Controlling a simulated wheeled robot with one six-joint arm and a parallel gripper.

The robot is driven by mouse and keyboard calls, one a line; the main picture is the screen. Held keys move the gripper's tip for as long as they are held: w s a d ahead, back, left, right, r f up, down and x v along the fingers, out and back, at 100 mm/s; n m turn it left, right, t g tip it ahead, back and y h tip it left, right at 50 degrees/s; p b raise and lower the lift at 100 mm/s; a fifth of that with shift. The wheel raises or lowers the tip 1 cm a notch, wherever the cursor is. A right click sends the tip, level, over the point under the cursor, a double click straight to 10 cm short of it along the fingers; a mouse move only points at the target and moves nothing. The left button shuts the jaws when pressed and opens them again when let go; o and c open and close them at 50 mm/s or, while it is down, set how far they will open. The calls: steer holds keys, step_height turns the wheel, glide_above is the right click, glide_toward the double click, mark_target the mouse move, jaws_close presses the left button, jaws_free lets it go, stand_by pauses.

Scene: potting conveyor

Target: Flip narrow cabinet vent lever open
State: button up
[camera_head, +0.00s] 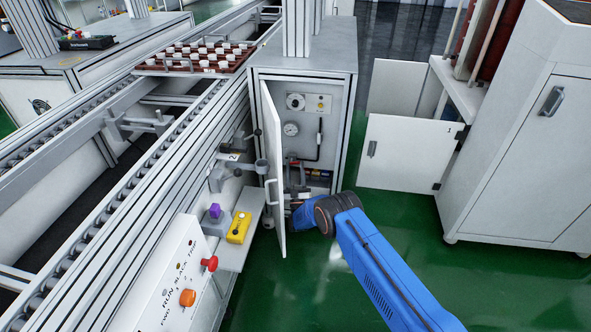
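The narrow cabinet (345,110) stands beside the conveyor with its white door (273,150) swung open to the left. Inside are a round gauge (291,129), a panel with a dial (295,102), and a black upright lever or pipe (319,140). A small red part (294,162) shows lower down. I cannot tell which of these is the vent lever. My blue arm reaches in from the lower right. My gripper (297,190) is small and dark at the cabinet's lower opening, close behind the door and below the red part. Its fingers are too unclear to tell open from shut.
A conveyor with rollers (110,170) runs along the left, carrying a tray of pots (150,68). A ledge holds a yellow box (239,227) and a purple knob. A white cabinet with open doors (405,153) stands right.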

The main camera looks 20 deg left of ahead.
steer(key=shift+c, duration=0.7)
steer(key=shift+w+d+r+n+g+y, duration=0.15)
steer(key=shift+n+g+y, duration=0.35)
steer(key=shift+n+y, duration=0.35)
steer(key=shift+n+g+y, duration=0.45)
steer(key=shift+n+g, duration=0.05)
steer(key=shift+n, duration=0.25)
steer(key=o, duration=1.1)
steer(key=shift+c, duration=0.2)
